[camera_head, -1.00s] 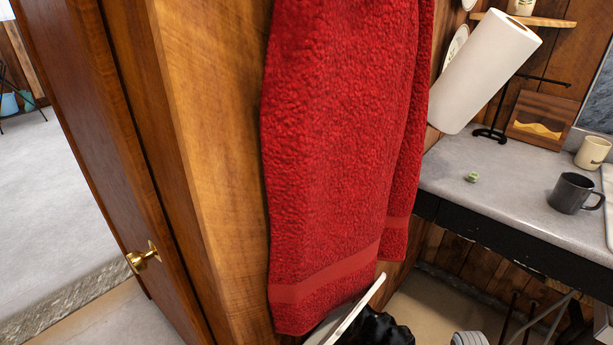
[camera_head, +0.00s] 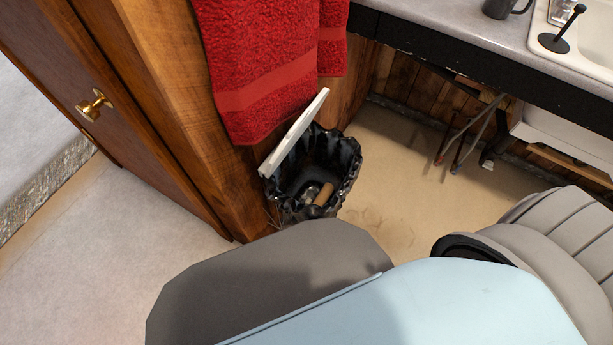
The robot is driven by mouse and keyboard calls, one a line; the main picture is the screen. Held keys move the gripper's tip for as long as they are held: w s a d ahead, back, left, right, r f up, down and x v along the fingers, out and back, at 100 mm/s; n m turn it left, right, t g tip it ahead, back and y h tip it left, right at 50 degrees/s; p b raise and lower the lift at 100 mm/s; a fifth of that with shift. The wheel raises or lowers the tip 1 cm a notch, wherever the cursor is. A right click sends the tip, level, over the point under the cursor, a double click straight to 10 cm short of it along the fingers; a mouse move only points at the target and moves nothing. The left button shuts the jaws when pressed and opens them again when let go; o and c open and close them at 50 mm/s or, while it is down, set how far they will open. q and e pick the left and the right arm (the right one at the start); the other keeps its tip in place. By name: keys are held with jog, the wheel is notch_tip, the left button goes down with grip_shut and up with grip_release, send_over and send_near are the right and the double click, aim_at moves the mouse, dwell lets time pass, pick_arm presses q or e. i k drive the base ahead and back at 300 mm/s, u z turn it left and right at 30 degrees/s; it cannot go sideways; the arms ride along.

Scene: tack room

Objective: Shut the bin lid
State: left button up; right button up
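The bin (camera_head: 290,212) stands on the floor against the wooden wall below the red towel. It has a black liner (camera_head: 345,160) folded over its rim, and its mouth is open. Some items lie inside, including a brown piece (camera_head: 324,194) and something whitish. The white lid (camera_head: 294,134) is open, standing steeply tilted along the bin's left back side, just below the towel's hem. The lower part of the bin is partly hidden by grey and light blue shapes in the foreground. Neither of my grippers is in view.
The red towel (camera_head: 265,60) hangs over the bin's back. A wooden door with a brass knob (camera_head: 94,105) is at left. A counter (camera_head: 450,30) with a dark mug (camera_head: 503,8) and a sink is at upper right. Floor right of the bin (camera_head: 395,170) is clear.

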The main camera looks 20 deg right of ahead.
aim_at(300, 125)
jog(key=z, duration=0.75)
jog(key=k, duration=1.45)
jog(key=u, duration=0.8)
